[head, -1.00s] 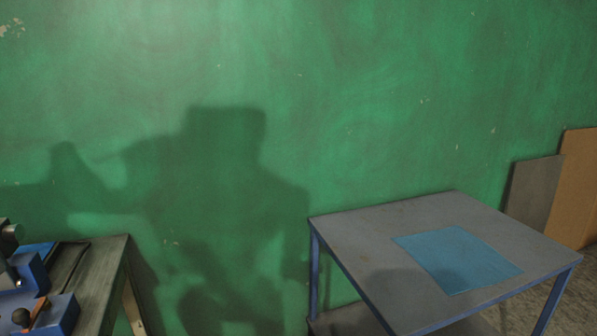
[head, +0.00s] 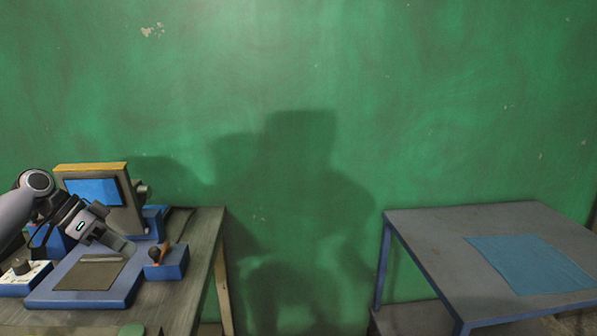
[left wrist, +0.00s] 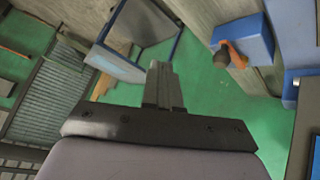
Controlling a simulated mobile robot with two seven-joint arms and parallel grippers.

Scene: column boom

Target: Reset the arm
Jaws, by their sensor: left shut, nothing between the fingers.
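My left arm comes in from the left in the head view. My left gripper (head: 128,247) points down and to the right, above the blue machine (head: 80,302) on the left workbench. In the left wrist view the two fingers (left wrist: 163,85) are together with nothing between them. I cannot tell exactly how far the fingertips are from the machine. My right gripper is not in view.
The machine has a screen (head: 92,192), and a blue block with an orange-handled knob (head: 166,262) sits at its right. A control box (head: 22,276) stands at the left edge. A metal table (head: 430,235) with a blue mat (head: 530,264) stands right, beyond a floor gap.

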